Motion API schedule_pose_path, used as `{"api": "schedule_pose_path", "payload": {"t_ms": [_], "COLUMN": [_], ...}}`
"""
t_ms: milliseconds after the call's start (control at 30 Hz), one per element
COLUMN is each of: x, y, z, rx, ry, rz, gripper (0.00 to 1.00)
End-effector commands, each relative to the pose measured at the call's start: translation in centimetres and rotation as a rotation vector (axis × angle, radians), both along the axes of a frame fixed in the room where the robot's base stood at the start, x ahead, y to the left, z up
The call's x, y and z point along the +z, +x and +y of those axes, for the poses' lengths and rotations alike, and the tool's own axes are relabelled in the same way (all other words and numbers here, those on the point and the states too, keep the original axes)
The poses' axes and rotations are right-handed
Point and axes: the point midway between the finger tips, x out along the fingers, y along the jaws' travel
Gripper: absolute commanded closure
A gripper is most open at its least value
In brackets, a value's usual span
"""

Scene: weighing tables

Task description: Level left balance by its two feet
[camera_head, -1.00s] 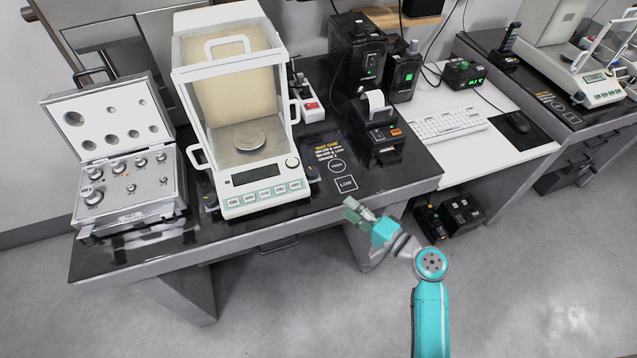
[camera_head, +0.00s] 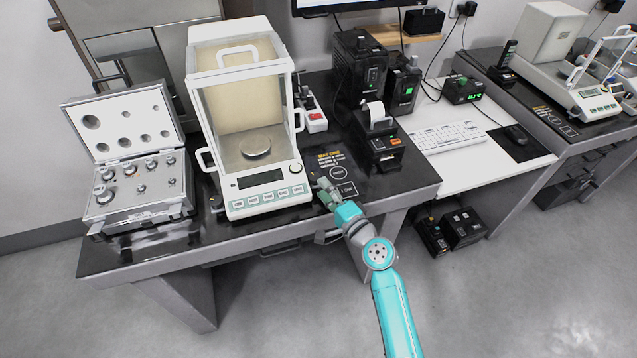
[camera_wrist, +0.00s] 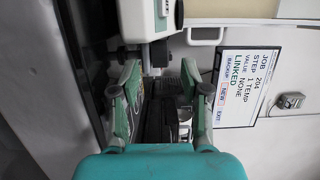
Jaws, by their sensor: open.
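The left balance (camera_head: 265,193), white with a glass draft shield and a round pan, stands on the dark table. Its left foot (camera_head: 215,205) shows beside the front left corner. The right foot is not clear in the head view, close to my gripper. My gripper (camera_head: 322,188) is just right of the balance's front right corner, low over the table. In the wrist view my gripper (camera_wrist: 158,82) has its two fingers spread apart. The white balance body (camera_wrist: 138,18) is at the top there, with a dark rounded part just beyond the fingertips; I cannot tell whether it is the foot.
An open weight case (camera_head: 140,205) stands left of the balance. A small printer (camera_head: 380,150) and labelled table markings (camera_head: 338,172) are to the right. A keyboard (camera_head: 445,137) lies further right, and another balance (camera_head: 590,97) stands far right. A screen (camera_wrist: 250,75) shows job text.

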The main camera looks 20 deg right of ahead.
Motion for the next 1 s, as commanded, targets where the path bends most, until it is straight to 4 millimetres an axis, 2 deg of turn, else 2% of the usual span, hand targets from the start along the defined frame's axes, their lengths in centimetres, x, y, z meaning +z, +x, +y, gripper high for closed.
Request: {"api": "schedule_pose_path", "payload": {"t_ms": [100,300,633,800,833,1000], "x": [0.0,0.0,0.0,0.0,0.0,0.0], "y": [1.7,3.2,3.4,3.4,3.4,3.4], "z": [0.5,0.9,1.0,1.0,1.0,0.9], "rx": [0.002,0.001,0.0,0.001,0.001,0.002], "ry": [0.0,0.0,0.0,0.0,0.0,0.0], "rz": [0.0,0.0,0.0,0.0,0.0,0.001], "gripper": [0.54,0.54,0.54,0.96,1.0,1.0]}}
